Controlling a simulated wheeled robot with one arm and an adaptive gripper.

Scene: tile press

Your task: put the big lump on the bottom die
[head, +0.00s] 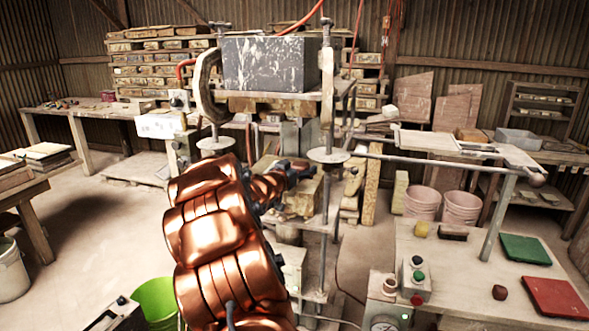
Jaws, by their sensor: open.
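The press stands in the middle, with a grey block (270,63) held above. The bottom die (305,197) appears to be the worn yellowish block low between the press columns, partly hidden by my copper arm. My gripper (293,168) is at the far end of the arm, over or beside that block. It is open, small and partly hidden, and I cannot make out anything between its fingers. One dark reddish-brown lump (500,292) lies on the right-hand table; I cannot tell whether it is the big one. No other lump is clearly visible.
The right-hand table (455,265) holds a green board (525,249), a red board (555,298), a yellow piece (421,229), a brush-like block (453,232) and a button box (415,280). A metal arm and post (497,215) overhang it. A green bucket (155,300) stands lower left.

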